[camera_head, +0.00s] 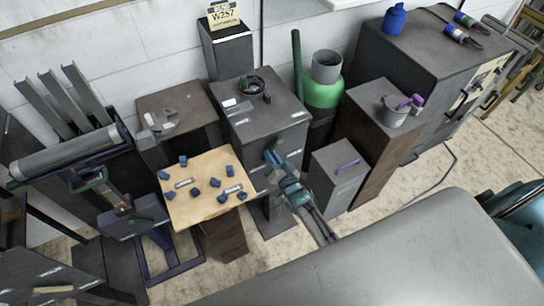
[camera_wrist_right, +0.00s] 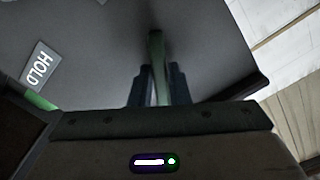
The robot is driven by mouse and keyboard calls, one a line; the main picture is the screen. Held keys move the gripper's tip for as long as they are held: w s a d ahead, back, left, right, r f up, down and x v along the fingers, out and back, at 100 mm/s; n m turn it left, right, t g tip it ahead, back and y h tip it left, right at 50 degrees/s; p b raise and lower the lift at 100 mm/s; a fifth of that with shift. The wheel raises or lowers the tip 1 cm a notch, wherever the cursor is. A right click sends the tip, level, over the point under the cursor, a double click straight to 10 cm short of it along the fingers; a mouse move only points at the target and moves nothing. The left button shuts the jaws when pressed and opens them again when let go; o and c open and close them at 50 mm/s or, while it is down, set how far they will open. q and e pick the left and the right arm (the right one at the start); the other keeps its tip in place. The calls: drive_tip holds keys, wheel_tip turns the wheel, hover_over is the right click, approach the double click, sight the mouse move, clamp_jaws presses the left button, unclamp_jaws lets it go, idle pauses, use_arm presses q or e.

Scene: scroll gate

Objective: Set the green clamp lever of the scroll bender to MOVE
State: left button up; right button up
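The scroll bender (camera_head: 252,86) is a dark round fixture on top of a grey cabinet (camera_head: 285,112) in the middle of the head view. Its green clamp lever (camera_wrist_right: 156,45) shows as an upright green bar in the right wrist view, against a grey face. My right gripper (camera_head: 274,160) is at the cabinet's front in the head view. In the right wrist view the right gripper's dark fingers (camera_wrist_right: 160,85) stand on both sides of the lever and look shut on it. A HOLD label (camera_wrist_right: 38,65) is at the left. I cannot see a MOVE label. My left gripper is not in view.
A wooden-topped stand (camera_head: 210,205) with several blue pieces is left of my right gripper. A grey box with a purple handle (camera_head: 347,166) stands to its right. A green gas cylinder (camera_head: 323,90) is behind. A large grey surface (camera_head: 400,260) fills the lower right.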

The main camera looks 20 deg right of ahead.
drive_tip(key=o, duration=0.4)
drive_tip(key=shift+c, duration=0.2)
drive_tip(key=shift+s, duration=0.1)
drive_tip(key=s+b, duration=0.2)
drive_tip(key=s, duration=0.8)
drive_tip(key=shift+s+d, duration=0.3)
drive_tip(key=shift+d, duration=0.1)
